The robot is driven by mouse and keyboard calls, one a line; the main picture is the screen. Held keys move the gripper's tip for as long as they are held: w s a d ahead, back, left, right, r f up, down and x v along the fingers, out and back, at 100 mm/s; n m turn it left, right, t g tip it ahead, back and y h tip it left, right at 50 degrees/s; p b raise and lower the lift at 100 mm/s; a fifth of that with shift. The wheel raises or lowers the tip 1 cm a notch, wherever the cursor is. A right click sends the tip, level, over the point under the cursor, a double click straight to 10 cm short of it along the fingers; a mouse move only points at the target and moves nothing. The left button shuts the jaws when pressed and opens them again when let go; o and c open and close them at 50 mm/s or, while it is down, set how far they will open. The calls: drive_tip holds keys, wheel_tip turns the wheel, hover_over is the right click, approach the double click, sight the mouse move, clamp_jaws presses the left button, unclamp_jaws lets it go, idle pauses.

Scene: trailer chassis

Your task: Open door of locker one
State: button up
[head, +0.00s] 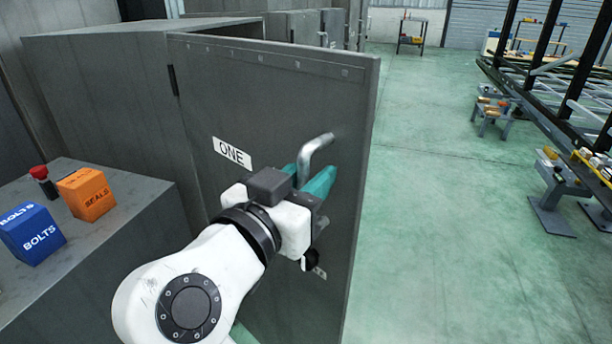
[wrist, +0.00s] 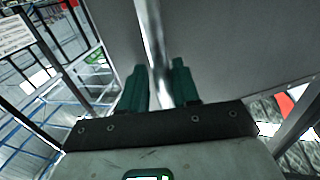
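The grey door of locker one (head: 270,100) has a white "ONE" label (head: 232,153) and a bent metal handle (head: 316,152). The door stands swung out at an angle from the grey locker body (head: 95,65), with its hinge edge at the left. My gripper (head: 308,180) is at the handle, its teal fingers on either side of the bar. In the wrist view the handle bar (wrist: 154,45) runs down between the fingers (wrist: 160,82), with no clear gap seen, so it looks shut on the handle. The locker's inside is hidden behind the door.
A grey cabinet at the left carries an orange SEALS box (head: 86,194), a blue BOLTS box (head: 32,234) and a red-topped item (head: 42,180). More lockers (head: 290,27) stand behind. Green floor (head: 440,200) is clear right of the door; a black trailer frame (head: 550,85) stands further right.

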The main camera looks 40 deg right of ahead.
drive_tip(key=shift+o, duration=0.5)
drive_tip(key=shift+a, duration=0.1)
drive_tip(key=shift+a, duration=0.3)
drive_tip(key=v, duration=1)
drive_tip(key=shift+p, duration=0.35)
